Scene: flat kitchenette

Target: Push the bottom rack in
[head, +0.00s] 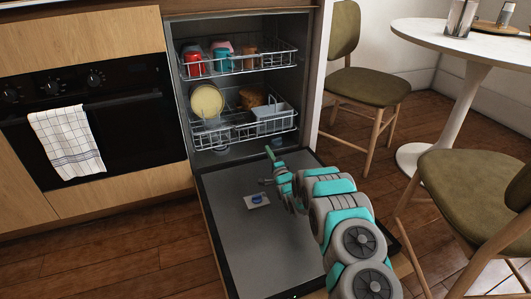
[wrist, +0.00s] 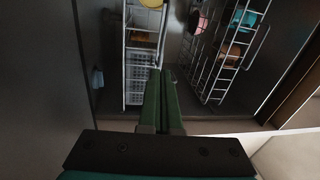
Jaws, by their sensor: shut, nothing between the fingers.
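The bottom rack (head: 224,138) is a wire rack inside the open dishwasher, its front near the door opening. It holds a pale yellow plate (head: 207,101), a brown item (head: 252,97) and a light grey cutlery basket (head: 273,119). In the wrist view the bottom rack (wrist: 128,42) shows sideways at the left of the fingers. My gripper (head: 269,151) is shut and empty, low in front of the rack's right half. In the wrist view my gripper's green fingertips (wrist: 162,72) are close to the rack's front edge; I cannot tell whether they touch it.
The dishwasher door (head: 222,225) lies open beneath my arm. The top rack (head: 240,68) holds red, teal, pink and orange-brown cups. An oven (head: 95,115) with a towel stands left. Chairs (head: 370,85) and a round white table (head: 465,40) stand right.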

